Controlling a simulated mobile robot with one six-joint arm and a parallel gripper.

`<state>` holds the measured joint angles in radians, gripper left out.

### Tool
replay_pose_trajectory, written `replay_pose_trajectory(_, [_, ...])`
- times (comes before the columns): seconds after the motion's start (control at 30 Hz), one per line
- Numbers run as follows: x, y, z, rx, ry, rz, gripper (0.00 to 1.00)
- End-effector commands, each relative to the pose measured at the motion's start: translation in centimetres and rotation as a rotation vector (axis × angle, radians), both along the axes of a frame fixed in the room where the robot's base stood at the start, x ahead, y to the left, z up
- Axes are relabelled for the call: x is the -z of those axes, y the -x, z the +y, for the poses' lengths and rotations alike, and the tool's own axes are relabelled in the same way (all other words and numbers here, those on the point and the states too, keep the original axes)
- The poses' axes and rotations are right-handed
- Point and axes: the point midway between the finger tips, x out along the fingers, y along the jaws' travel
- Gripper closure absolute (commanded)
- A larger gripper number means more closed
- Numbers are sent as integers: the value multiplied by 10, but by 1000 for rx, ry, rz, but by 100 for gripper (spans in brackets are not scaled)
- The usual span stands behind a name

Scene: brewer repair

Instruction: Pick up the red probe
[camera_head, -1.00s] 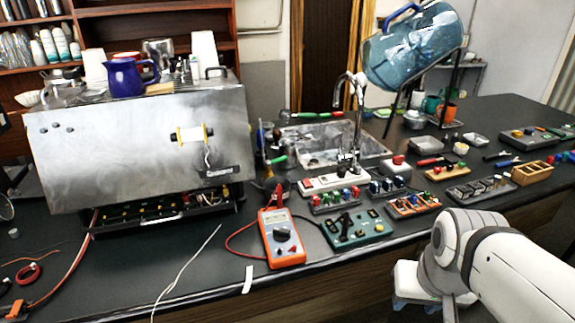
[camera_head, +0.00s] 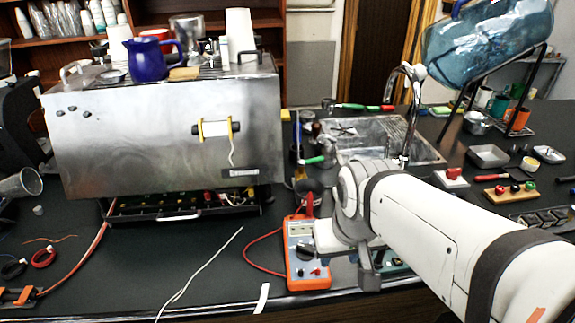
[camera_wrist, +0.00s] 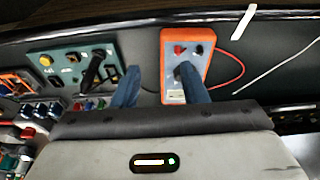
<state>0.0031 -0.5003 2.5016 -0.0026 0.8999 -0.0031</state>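The red probe (camera_head: 309,203) looks like a short red stick at the top end of the orange multimeter (camera_head: 299,252), with a red lead looping out to the left. The multimeter also shows in the wrist view (camera_wrist: 176,50), with the red lead beside it, but I cannot make out the probe there. My gripper (camera_wrist: 160,85) is open and empty, its two blue fingers apart. One finger overlaps the multimeter's dial area; the other is over the gap near the teal board. In the head view my arm covers the bench just right of the multimeter.
The teal board (camera_wrist: 75,68) with knobs lies beside the multimeter. A steel brewer (camera_head: 165,130) stands at the back left, and a sink (camera_head: 365,135) lies behind my arm. A white wire (camera_head: 205,268) lies on clear bench left of the multimeter.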

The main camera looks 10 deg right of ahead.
Motion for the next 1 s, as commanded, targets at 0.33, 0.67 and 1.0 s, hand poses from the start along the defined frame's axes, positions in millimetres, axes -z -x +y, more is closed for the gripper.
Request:
replay_pose_trajectory(0.33, [-16, -37, 8, 146, -32, 46, 61])
replay_pose_trajectory(0.67, [-30, -157, 8, 615, -94, 176, 61])
replay_pose_trajectory(1.0, [-15, -209, 8, 844, -104, 228, 61])
